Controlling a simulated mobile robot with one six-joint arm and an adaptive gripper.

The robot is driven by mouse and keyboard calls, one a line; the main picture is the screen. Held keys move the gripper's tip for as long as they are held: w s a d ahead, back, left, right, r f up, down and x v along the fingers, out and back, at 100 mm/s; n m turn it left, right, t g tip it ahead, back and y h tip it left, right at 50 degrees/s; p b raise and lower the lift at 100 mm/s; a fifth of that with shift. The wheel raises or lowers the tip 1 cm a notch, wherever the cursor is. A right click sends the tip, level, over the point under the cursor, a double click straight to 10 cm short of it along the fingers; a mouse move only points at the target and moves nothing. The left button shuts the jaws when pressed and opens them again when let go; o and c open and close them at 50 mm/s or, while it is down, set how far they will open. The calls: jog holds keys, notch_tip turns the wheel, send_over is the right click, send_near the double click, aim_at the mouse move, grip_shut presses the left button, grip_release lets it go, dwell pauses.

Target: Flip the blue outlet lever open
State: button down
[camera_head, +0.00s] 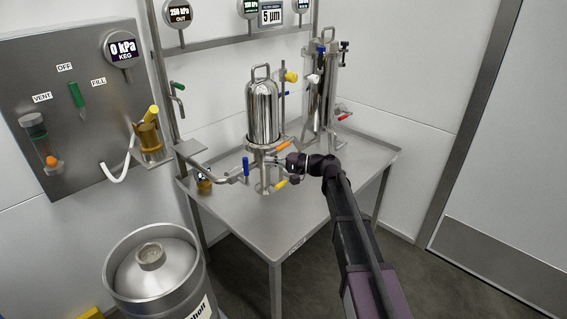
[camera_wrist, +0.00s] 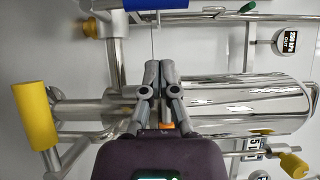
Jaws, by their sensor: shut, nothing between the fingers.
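The blue outlet lever (camera_head: 246,167) stands upright on the pipe to the left of the polished steel filter housing (camera_head: 263,112). In the wrist view, a blue handle (camera_wrist: 155,4) is cut off by the top edge. My gripper (camera_head: 274,161) is shut and empty, by the piping below the housing, to the right of the blue lever and apart from it. In the wrist view, the shut fingers (camera_wrist: 159,66) point up the picture, in front of the steel piping and the housing. Whether the fingertips touch the piping cannot be told.
An orange lever (camera_head: 283,146) and a yellow lever (camera_head: 280,184) are close to my gripper. The yellow one looks large in the wrist view (camera_wrist: 35,115). A second filter with a red lever (camera_head: 344,117) stands behind. A keg (camera_head: 155,270) stands at front left. The steel table's front (camera_head: 270,232) is clear.

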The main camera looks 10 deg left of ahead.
jog(key=shift+s+a, duration=0.7)
jog(key=shift+a, duration=0.3)
jog(key=shift+s+a, duration=0.65)
jog(key=shift+a, duration=0.35)
